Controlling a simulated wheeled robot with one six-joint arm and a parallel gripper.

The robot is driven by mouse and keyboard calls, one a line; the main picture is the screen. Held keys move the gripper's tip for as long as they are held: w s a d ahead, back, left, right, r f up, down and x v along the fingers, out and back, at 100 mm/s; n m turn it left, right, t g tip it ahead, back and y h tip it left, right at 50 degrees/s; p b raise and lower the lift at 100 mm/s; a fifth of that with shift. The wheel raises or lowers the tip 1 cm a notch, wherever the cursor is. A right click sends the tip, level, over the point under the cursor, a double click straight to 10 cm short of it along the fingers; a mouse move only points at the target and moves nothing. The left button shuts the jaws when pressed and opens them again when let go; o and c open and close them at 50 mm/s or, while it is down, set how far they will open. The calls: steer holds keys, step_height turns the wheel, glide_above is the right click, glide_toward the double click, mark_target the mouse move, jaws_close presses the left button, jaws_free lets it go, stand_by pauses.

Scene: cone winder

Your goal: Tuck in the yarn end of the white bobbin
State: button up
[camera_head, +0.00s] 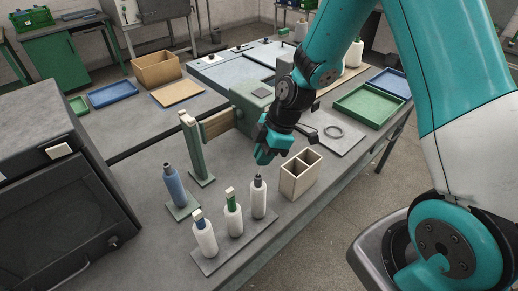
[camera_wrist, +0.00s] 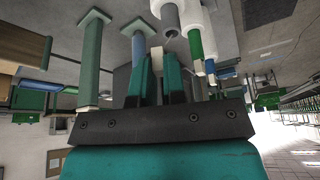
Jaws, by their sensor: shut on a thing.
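Three white bobbins stand upright on a grey board in the head view. The left one (camera_head: 205,238) has a blue core, the middle one (camera_head: 233,218) a green core, and the right one (camera_head: 259,200) a dark grey core. Their cores also show in the wrist view: grey (camera_wrist: 170,19), green (camera_wrist: 195,44) and blue (camera_wrist: 210,67). My gripper (camera_head: 264,158) is above and a little behind the right bobbin, apart from it. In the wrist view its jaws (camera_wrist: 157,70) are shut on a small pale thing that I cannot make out. No loose yarn end is clear.
A blue bobbin (camera_head: 172,184) stands on a green base to the left, near a green post (camera_head: 194,150). A beige two-compartment box (camera_head: 299,181) stands right of the bobbins. A dark oven-like machine (camera_head: 60,190) fills the left. Green tray (camera_head: 369,106) lies at the right.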

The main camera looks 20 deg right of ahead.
mark_target(255, 179)
steer(key=n, duration=0.1)
steer(key=a+r+n+g, duration=0.1)
steer(key=n, duration=0.1)
steer(key=s+r+n+g, duration=0.1)
steer(key=shift+a+n, duration=0.3)
steer(key=shift+n, duration=0.1)
steer(key=shift+s, duration=0.1)
steer(key=shift+f+b, duration=1.1)
steer(key=shift+f, duration=0.65)
steer(key=shift+f+b, duration=0.5)
steer(key=shift+b, duration=0.25)
steer(key=o, duration=1.2)
steer(key=shift+r, duration=0.1)
step_height(255, 179, up, 7)
steer(key=p, duration=0.4)
steer(key=shift+p, duration=0.4)
